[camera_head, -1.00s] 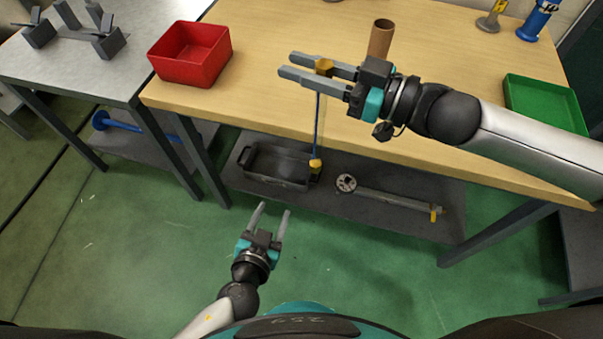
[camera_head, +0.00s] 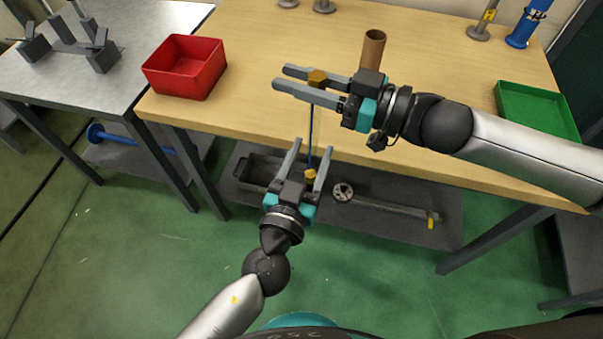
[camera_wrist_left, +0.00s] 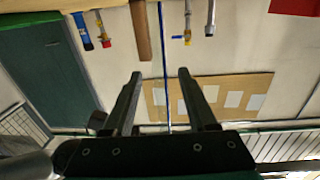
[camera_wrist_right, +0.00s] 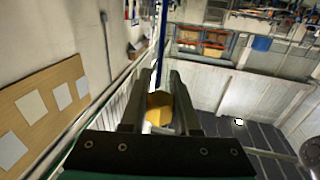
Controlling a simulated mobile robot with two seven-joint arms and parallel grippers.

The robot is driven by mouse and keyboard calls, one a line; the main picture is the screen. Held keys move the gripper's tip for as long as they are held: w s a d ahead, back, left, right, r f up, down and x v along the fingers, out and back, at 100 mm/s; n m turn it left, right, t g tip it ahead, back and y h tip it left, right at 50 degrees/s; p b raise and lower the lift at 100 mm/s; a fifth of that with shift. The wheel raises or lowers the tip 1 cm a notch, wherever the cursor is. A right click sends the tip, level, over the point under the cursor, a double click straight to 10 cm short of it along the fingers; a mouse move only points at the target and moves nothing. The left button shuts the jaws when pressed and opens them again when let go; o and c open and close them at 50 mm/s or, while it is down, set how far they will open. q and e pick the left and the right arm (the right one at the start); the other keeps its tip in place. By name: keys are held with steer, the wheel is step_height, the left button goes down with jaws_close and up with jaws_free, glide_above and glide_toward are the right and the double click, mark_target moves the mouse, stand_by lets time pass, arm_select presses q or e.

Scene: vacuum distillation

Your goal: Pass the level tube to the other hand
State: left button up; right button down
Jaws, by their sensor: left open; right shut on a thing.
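The level tube (camera_head: 311,135) is a thin blue rod with a yellow-brown fitting at each end. My right gripper (camera_head: 297,79) is shut on its upper fitting, and the tube hangs down in front of the table edge. In the right wrist view the fitting (camera_wrist_right: 159,108) sits between the fingers. My left gripper (camera_head: 308,160) is open, below the right one, with its fingers pointing up and the tube's lower part between or close to them. In the left wrist view the blue tube (camera_wrist_left: 164,60) runs between the open fingers (camera_wrist_left: 158,82); contact is not visible.
The wooden table (camera_head: 255,60) carries a red bin (camera_head: 185,68), a brown cylinder (camera_head: 372,48) and a green tray (camera_head: 537,110). A lower shelf (camera_head: 385,220) holds a dark tray (camera_head: 250,170) and a grey rod with a flange (camera_head: 390,205). Green floor lies in front.

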mark_target(318, 135)
arm_select(q)
steer(key=shift+x, duration=2.4)
jaws_close()
arm_select(e)
steer(key=c, duration=0.6)
jaws_free()
